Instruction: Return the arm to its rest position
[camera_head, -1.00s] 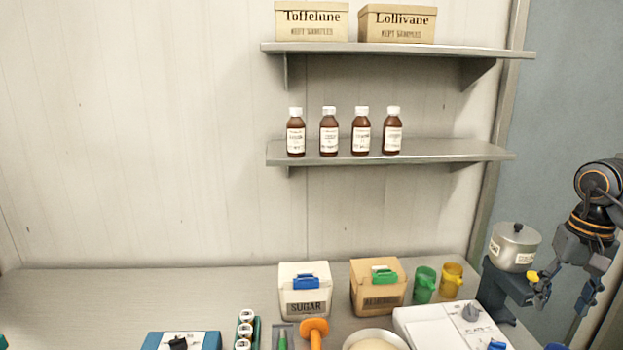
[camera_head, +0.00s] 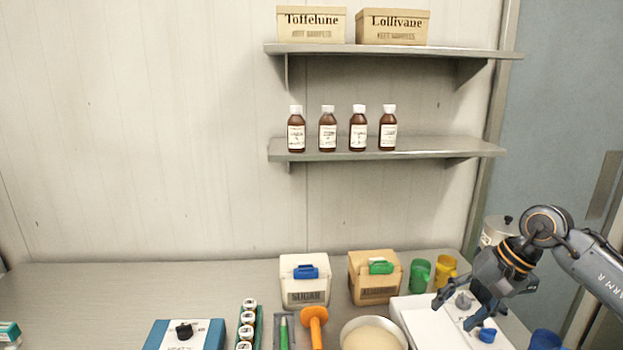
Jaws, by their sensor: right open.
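My right gripper (camera_head: 455,312) comes in from the right, pointing down and left. It is open and empty above the white appliance (camera_head: 425,322) with its grey knob and blue knob (camera_head: 487,335). My left gripper is not in view.
A sugar box (camera_head: 304,282), a tan box (camera_head: 374,278), a green cup (camera_head: 419,275) and a yellow cup (camera_head: 445,270) stand near the gripper. A bowl (camera_head: 372,335) is at the front. The counter's left part (camera_head: 110,300) is mostly clear.

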